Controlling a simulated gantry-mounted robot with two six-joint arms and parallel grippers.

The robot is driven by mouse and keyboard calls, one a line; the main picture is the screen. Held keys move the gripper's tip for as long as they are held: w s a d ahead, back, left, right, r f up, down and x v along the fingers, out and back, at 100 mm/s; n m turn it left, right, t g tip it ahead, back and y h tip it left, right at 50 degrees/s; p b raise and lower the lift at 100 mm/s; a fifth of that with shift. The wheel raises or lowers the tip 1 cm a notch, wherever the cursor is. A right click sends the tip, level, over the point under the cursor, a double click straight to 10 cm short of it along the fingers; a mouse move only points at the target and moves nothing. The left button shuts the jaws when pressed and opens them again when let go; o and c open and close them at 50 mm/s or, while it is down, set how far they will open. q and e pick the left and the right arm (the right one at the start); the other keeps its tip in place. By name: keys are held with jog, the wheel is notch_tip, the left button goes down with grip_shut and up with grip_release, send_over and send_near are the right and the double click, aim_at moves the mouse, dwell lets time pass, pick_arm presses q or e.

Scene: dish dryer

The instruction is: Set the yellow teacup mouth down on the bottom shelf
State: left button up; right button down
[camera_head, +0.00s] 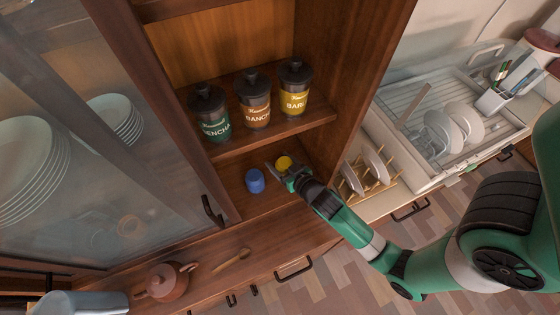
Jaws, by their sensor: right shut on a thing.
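The yellow teacup (284,162) is in the bottom shelf space of the wooden cabinet, at the jaws of my right gripper (278,171). The gripper is shut on it. The cup is small here, and I cannot tell whether it touches the shelf or which way its mouth faces. A blue cup (255,181) stands on the bottom shelf (232,190) to the left of the yellow one, a little apart from it. My left gripper is not in view.
Three tea canisters (255,100) stand on the shelf above. The glass door (100,130) is on the left. A brown teapot (166,281) and a wooden spoon (232,260) lie in front. A plate rack (368,175) and dish dryer (455,125) are on the right.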

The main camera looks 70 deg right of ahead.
jog(key=shift+f+b, duration=0.35)
grip_release()
jog(key=v, duration=1.1)
jog(key=shift+s+a+r, duration=0.15)
jog(key=shift+s, duration=0.1)
dwell(0.4)
